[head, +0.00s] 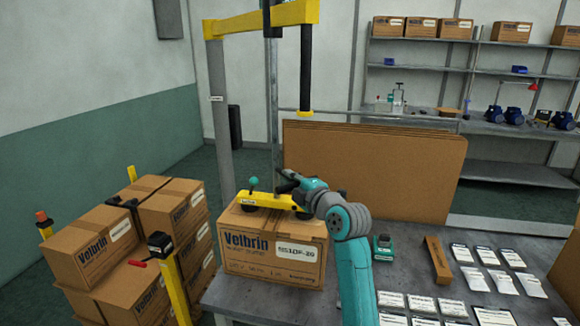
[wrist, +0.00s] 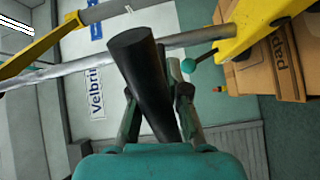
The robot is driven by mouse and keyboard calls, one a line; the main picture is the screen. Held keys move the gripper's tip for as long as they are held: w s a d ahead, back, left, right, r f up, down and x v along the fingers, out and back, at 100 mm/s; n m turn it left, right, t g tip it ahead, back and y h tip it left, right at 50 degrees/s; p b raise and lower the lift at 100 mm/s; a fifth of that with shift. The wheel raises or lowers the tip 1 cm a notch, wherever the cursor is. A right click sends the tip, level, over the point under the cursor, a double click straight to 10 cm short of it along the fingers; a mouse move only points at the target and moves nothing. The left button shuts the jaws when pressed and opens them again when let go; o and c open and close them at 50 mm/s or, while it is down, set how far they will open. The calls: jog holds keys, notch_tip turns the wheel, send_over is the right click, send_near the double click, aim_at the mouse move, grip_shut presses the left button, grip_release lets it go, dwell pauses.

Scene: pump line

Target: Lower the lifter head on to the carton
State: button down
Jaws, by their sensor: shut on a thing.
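The carton (head: 272,256), a brown taped box marked Velbrin with a white label, stands on the near left of the grey table. The lifter head (head: 266,201), a yellow bar with dark pads and a teal knob (head: 254,181), lies level over its top. I cannot tell whether the pads touch the carton. My gripper (head: 289,181) is at the bar's right half, above the carton. In the wrist view my gripper (wrist: 160,98) is shut on a black cylindrical handle (wrist: 143,70). The yellow bar also shows there (wrist: 262,24), at the upper right.
A yellow gantry arm (head: 262,20) with a grey post (head: 219,120) rises behind the carton. Stacked cartons (head: 130,245) and yellow posts (head: 175,285) stand at the left. A cardboard sheet stack (head: 375,165) stands behind the table. Label cards (head: 480,280) lie right of my arm.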

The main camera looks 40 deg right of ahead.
jog(key=shift+f, duration=0.15)
jog(key=c, duration=1.2)
grip_release()
jog(key=s, duration=0.4)
jog(key=s+a, duration=0.1)
jog(key=s, duration=0.7)
jog(key=shift+a, duration=0.2)
